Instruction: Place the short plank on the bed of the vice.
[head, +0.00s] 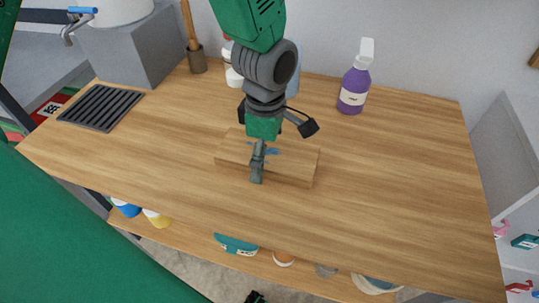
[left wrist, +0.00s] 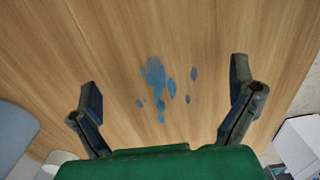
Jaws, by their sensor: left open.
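A short, light-brown wooden plank (head: 298,167) with blue stains lies flat near the middle of the wooden worktop. My left gripper (head: 260,157) hangs over it, pointing down, and hides part of its middle. In the left wrist view the open fingers of this gripper (left wrist: 166,90) spread on either side of blue stains on wood (left wrist: 155,76), with nothing between them. Whether the fingers touch the plank cannot be told. I cannot clearly make out a vice in either view. My right gripper does not show.
A purple spray bottle (head: 354,88) stands behind the plank to the right. A grey block (head: 145,50) and a black grate (head: 100,108) are at the left. A brown cup with a wooden handle (head: 198,62) stands at the back. The worktop's right side is clear.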

